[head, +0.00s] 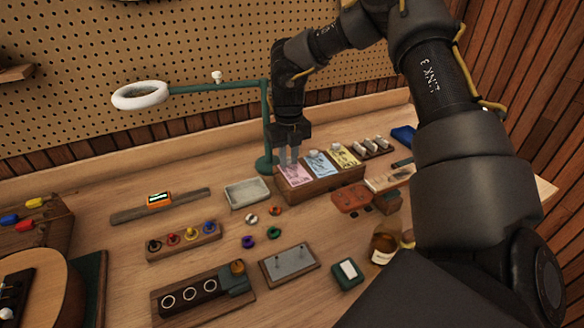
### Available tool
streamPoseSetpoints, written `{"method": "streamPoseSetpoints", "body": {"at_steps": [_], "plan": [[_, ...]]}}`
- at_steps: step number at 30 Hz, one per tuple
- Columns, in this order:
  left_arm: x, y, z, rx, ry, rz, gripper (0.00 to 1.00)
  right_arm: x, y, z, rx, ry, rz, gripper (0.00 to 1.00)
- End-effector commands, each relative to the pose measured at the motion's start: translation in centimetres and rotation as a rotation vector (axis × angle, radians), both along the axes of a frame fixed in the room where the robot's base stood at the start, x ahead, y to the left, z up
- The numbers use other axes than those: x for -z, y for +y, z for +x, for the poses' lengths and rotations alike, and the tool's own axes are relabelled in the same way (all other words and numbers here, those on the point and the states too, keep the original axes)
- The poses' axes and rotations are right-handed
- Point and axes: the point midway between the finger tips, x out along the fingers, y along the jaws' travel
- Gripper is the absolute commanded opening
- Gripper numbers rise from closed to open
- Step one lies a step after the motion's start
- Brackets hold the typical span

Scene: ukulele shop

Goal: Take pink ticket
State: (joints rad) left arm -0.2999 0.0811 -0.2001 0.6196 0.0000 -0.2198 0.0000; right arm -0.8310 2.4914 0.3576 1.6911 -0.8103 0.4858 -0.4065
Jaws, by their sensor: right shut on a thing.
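The pink ticket (293,177) stands tilted in the left slot of a wooden ticket holder (321,189) on the workbench. My right gripper (289,163) reaches down over it from above. Its fingers are shut on the upper part of the pink ticket, and they hide that part. The ticket's lower part still shows against the holder. A blue ticket (319,163) and a yellow ticket (344,156) sit to its right in the same holder. My left gripper is not in view.
A green lamp stand (266,130) with a white ring (140,95) rises close to the left of my right gripper. A grey tray (247,193) lies left of the holder. A brown bottle (384,245) stands in front, near my right arm.

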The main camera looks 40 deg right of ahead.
Motion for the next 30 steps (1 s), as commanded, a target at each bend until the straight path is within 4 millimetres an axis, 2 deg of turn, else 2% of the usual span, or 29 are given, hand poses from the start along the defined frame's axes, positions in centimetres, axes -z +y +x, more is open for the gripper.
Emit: {"method": "streamPoseSetpoints", "body": {"at_steps": [4,7,15,21,30], "plan": [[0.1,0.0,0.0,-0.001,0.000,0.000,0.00,-0.3,0.0,0.1,0.000,-0.002,-0.001,0.00],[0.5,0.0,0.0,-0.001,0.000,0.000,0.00,-1.3,0.0,0.1,-0.001,-0.004,-0.001,0.00],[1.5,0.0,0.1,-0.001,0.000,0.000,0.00,-6.7,0.0,0.1,-0.001,-0.005,-0.003,0.00],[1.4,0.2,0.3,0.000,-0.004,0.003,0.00,-9.4,0.0,0.1,0.000,-0.002,0.000,0.00],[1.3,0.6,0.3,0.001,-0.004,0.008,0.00,-10.1,0.0,0.0,0.000,0.000,0.000,0.00]]}}
